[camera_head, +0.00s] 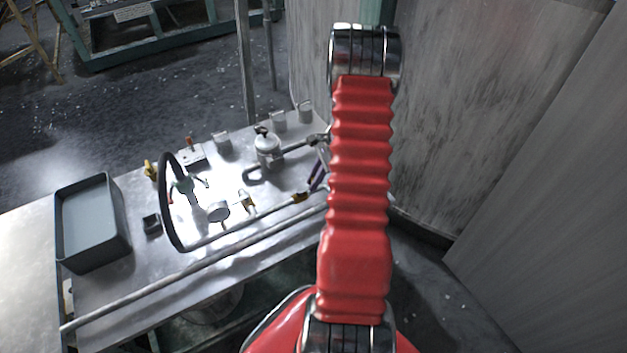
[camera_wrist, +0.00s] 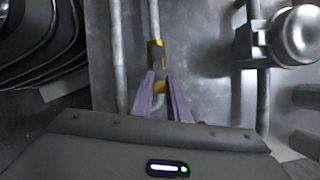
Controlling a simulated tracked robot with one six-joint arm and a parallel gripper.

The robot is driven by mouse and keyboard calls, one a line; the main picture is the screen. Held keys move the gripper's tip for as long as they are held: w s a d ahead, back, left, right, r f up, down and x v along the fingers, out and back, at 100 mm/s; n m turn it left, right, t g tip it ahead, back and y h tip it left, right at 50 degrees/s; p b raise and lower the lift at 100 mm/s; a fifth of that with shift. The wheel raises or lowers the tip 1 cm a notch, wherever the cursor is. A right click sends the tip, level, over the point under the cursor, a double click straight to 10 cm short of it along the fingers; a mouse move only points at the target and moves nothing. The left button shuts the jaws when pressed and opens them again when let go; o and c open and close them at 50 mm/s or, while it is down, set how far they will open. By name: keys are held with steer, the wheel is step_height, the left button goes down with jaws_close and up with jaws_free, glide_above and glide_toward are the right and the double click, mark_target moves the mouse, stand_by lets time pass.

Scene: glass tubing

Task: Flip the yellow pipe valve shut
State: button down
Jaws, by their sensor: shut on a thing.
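The yellow pipe valve (camera_wrist: 155,50) sits on a grey pipe in the wrist view, with a yellow part (camera_wrist: 160,87) of it between my fingers. In the head view the yellow valve (camera_head: 301,197) is a small piece on the bench pipe, just left of my arm. My gripper (camera_wrist: 161,78) has purple fingers, shut on the yellow part of the valve. In the head view my gripper (camera_head: 314,185) shows only as a thin purple strip beside the red arm, which hides the rest. The exact angle of the handle is hard to tell.
A metal bench (camera_head: 110,285) carries a grey tray (camera_head: 90,250), a large black hoop (camera_head: 163,205) and a round-topped fitting (camera_head: 268,145). That fitting also shows at right in the wrist view (camera_wrist: 296,36). A long pipe (camera_head: 190,270) runs along the front edge. A tall grey wall stands right.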

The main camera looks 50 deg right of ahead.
steer(key=shift+w+n, duration=0.25)
steer(key=shift+n, duration=0.05)
steer(key=w+a+n+g, duration=0.1)
steer(key=w+n+g, duration=0.2)
steer(key=n, duration=0.5)
steer(key=w+a+n+g+h, duration=0.1)
steer(key=w+a+n+g, duration=0.1)
steer(key=n, duration=0.7)
steer(key=shift+w+a+g+h, duration=0.3)
steer(key=shift+w+g, duration=0.2)
steer(key=shift+w, duration=0.4)
steer(key=shift+n, duration=0.3)
steer(key=c, duration=1.7)
jaws_free()
steer(key=shift+s, duration=0.1)
